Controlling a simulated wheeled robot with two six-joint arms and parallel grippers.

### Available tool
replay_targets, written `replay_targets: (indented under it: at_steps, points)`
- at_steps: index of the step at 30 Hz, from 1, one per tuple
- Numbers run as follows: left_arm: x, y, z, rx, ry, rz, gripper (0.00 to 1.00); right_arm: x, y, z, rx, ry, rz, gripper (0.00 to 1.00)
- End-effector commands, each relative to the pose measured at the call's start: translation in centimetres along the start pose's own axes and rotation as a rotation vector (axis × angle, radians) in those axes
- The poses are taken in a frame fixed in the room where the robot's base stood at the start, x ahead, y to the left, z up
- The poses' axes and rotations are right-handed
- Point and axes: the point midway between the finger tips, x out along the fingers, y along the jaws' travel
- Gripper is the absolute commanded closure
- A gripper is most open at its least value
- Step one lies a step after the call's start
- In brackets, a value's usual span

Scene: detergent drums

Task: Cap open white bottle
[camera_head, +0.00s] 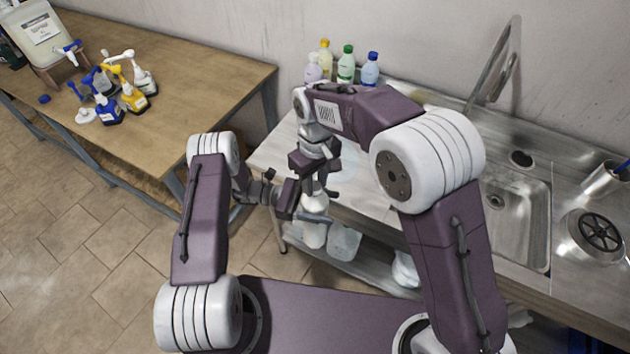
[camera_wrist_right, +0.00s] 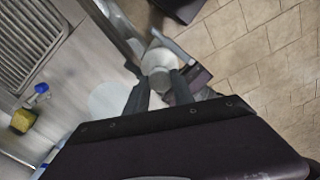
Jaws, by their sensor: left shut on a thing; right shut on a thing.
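A white bottle (camera_head: 314,235) is held upright in front of the steel counter. My left gripper (camera_head: 315,216) comes from the left and is shut on its upper part. My right gripper (camera_head: 319,187) points down from above, directly over the bottle's top, and is shut on a small white cap. In the right wrist view a round white top (camera_wrist_right: 159,60) shows at the tips of my right gripper (camera_wrist_right: 158,84). The fingers hide the bottle's neck, so I cannot tell whether the cap touches it.
Several bottles with coloured caps (camera_head: 346,65) stand at the counter's back. A sink (camera_head: 510,215) is at right. The wooden table (camera_head: 165,75) at left carries spray bottles (camera_head: 110,100), loose caps (camera_head: 85,116) and a drum (camera_head: 42,35). A translucent container (camera_head: 344,243) is below the counter.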

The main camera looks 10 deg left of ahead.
Motion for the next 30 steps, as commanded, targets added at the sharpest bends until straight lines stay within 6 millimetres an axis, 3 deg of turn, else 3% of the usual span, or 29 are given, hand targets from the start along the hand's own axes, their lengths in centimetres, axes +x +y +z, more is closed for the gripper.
replay_targets:
  at_steps: [4,5,7,8,20,30]
  points:
    - [0.0,0.0,0.1,0.002,-0.003,-0.001,1.0,-0.1,0.1,0.0,0.006,0.0,0.002,1.0]
    - [0.0,0.0,0.1,0.002,-0.003,-0.001,1.0,-0.1,0.1,0.0,0.006,0.0,0.002,0.68]
    - [0.0,0.0,0.1,0.001,-0.003,-0.001,1.0,-0.1,0.1,0.0,0.006,0.0,0.002,0.49]
    - [0.0,0.0,0.1,0.001,-0.003,-0.001,1.0,-0.1,0.1,0.0,0.006,0.001,0.002,0.45]
    - [0.0,0.0,0.1,0.001,-0.003,0.0,1.0,-0.9,0.1,-0.1,0.006,0.004,0.002,0.45]
    - [0.0,0.0,0.1,0.001,-0.003,0.0,1.0,-8.4,0.1,-0.2,0.006,0.005,0.002,0.45]
